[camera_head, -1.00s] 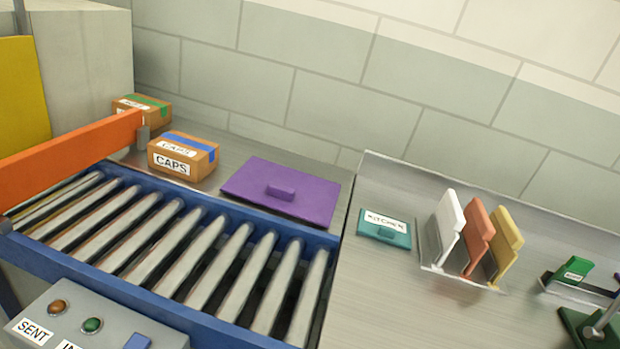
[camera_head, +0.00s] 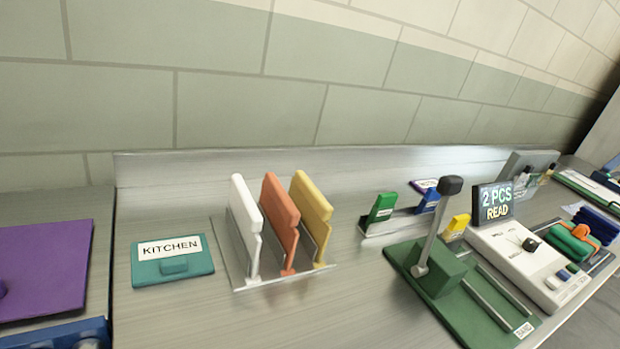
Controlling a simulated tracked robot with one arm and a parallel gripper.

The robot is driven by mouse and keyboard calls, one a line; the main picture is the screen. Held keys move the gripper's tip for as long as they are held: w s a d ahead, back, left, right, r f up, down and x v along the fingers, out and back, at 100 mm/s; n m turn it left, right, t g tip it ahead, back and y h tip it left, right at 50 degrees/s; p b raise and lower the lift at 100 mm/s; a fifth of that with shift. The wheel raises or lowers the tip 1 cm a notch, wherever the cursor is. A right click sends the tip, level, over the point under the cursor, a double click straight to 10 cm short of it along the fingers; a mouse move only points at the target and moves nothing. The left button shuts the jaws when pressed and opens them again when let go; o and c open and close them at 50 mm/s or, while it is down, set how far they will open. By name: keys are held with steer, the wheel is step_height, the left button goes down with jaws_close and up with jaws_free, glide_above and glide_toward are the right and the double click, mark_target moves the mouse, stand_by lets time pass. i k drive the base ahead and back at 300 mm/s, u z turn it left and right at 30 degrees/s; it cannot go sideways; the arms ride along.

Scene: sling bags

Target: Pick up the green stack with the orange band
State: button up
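A green stack with an orange band (camera_head: 573,241) lies at the right of the camera view, on a tray-like stand beside the white console box. The orange band runs around its middle and rises in a small knob or knot. A dark blue stack (camera_head: 598,222) lies just behind it. My gripper is not in view, so I cannot see its fingers or how far it is from the stack.
A green press with an upright lever (camera_head: 450,270) stands left of the white console (camera_head: 525,262). A display reading 2 PCS READ (camera_head: 493,203) is behind. White, orange and yellow boards (camera_head: 281,220) stand in a rack near a teal KITCHEN box (camera_head: 172,262). The bench front is clear.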

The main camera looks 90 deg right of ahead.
mark_target(576, 242)
steer(key=z, duration=1.4)
steer(key=i, duration=0.2)
steer(key=u, duration=3.1)
steer(key=k, duration=0.6)
steer(key=z, duration=5.65)
